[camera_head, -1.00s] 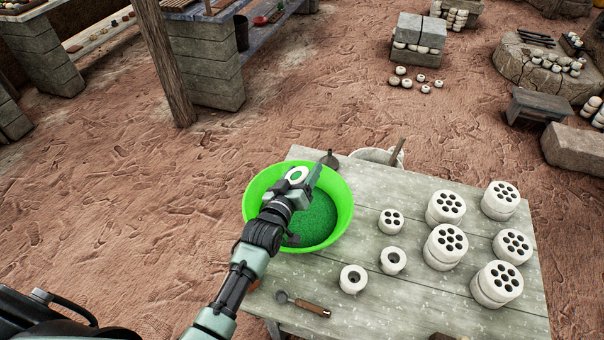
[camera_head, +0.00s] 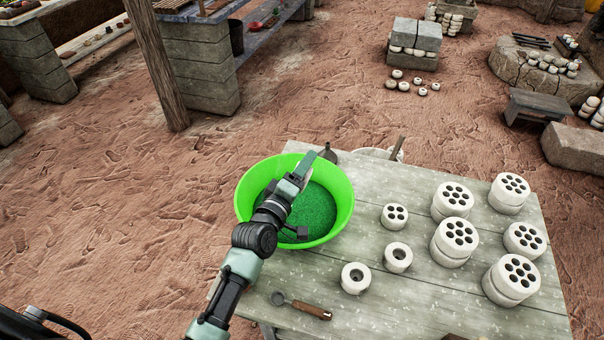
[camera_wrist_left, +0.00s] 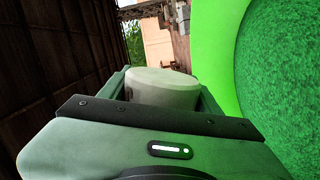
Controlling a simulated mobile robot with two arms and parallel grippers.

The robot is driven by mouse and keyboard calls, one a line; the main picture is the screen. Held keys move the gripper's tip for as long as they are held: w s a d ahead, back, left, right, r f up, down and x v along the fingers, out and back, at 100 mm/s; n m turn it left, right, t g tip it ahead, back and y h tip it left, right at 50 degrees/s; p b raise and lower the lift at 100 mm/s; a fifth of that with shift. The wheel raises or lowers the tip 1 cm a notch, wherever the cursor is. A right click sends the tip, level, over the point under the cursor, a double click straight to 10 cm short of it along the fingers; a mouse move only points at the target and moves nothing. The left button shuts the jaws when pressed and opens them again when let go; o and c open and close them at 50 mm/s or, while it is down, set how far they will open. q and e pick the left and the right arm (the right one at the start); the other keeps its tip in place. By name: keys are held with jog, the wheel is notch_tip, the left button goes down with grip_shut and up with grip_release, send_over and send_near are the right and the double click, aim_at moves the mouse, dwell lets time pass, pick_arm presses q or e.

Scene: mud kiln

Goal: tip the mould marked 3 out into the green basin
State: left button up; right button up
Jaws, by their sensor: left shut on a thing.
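The green basin (camera_head: 256,185) stands at the table's left end with green granular material (camera_head: 318,212) in its bottom. My left gripper (camera_head: 303,170) is over the basin, turned on its side. In the left wrist view it is shut on a pale round mould (camera_wrist_left: 163,88), held between the two fingers. The basin (camera_wrist_left: 213,45) fills the right of that view, beside the mould. In the head view the gripper hides the mould. No number shows on it, and I cannot see its opening. My right gripper is not in view.
On the wooden table (camera_head: 420,300) stand two small single-hole moulds (camera_head: 356,278), a small several-hole mould (camera_head: 395,216) and several larger ones (camera_head: 455,240) to the right. A wooden-handled ladle (camera_head: 301,305) lies near the front.

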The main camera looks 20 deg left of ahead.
pick_arm(q)
jog(key=n+b, duration=0.1)
jog(key=n, duration=0.1)
jog(key=n+b, duration=0.1)
jog(key=shift+d+f+t+b, duration=0.25)
jog(key=shift+f+t+b, duration=0.05)
jog(key=shift+b, duration=0.05)
jog(key=n, duration=0.4)
jog(key=shift+r+n+t+b, duration=0.2)
jog(key=shift+n+t+b, duration=0.1)
jog(key=shift+b, duration=0.1)
jog(key=n, duration=0.4)
jog(key=shift+a+r+t+b, duration=0.2)
jog(key=shift+r+t+b, duration=0.1)
jog(key=shift+b, duration=0.1)
